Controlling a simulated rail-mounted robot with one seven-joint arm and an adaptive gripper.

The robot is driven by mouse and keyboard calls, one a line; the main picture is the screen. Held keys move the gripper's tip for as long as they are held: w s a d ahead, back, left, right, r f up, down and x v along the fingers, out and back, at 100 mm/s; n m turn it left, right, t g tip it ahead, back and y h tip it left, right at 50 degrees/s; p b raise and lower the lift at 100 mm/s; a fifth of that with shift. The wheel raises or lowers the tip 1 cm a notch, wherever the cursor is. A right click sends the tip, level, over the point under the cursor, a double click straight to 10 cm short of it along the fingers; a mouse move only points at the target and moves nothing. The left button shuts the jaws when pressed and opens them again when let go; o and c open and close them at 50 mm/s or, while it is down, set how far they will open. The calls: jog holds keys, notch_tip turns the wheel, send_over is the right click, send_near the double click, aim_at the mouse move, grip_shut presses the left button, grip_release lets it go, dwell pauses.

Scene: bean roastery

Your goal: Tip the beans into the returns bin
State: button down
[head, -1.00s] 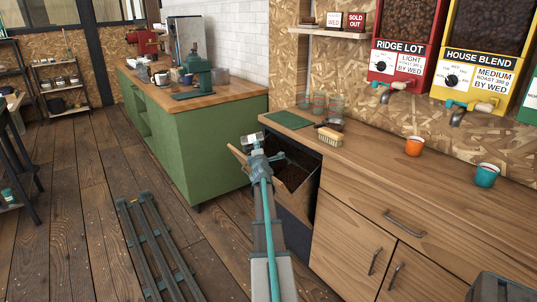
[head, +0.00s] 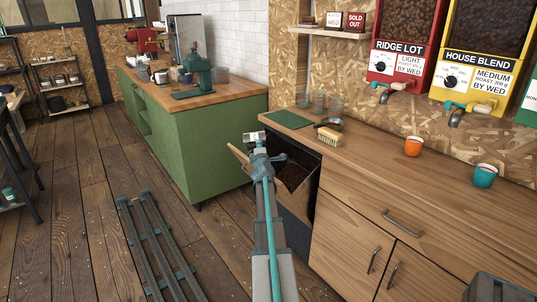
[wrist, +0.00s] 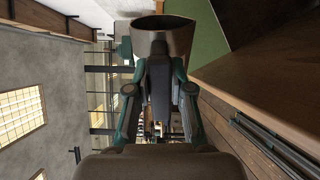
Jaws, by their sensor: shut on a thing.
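My gripper (wrist: 160,85) is shut on a grey metal cup (wrist: 163,45), seen in the wrist view with its dark round mouth at the top of the picture. I cannot make out beans in it. In the head view, my gripper (head: 257,152) and the cup (head: 251,138) are small, beside the open tilt-out returns bin (head: 299,197) under the wooden counter. Dark beans (head: 291,174) show inside the bin. My arm hides part of the bin's opening. I cannot tell how far the cup is above the bin.
The wooden counter (head: 360,165) holds a brush (head: 329,136), a green mat (head: 288,119), an orange cup (head: 412,146) and a teal cup (head: 484,175). A green cabinet (head: 220,140) stands behind my gripper. Floor rails (head: 150,240) lie at left.

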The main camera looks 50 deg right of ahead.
aim_at(264, 139)
jog(key=shift+s+d+r+m+p, duration=0.2)
jog(key=shift+r+m+p, duration=0.1)
jog(key=shift+m+p, duration=0.6)
jog(key=shift+s+d+r+m+p, duration=0.2)
jog(key=shift+r+m+p, duration=0.05)
jog(key=shift+m+p, duration=0.6)
dwell(0.8)
jog(key=shift+s+d+r+m+p, duration=0.15)
jog(key=shift+s+d+m+p, duration=0.1)
jog(key=shift+m+p, duration=0.8)
jog(key=shift+s+d+r+m+p, duration=0.2)
jog(key=shift+m+p, duration=0.4)
jog(key=shift+p, duration=0.7)
dwell(1.3)
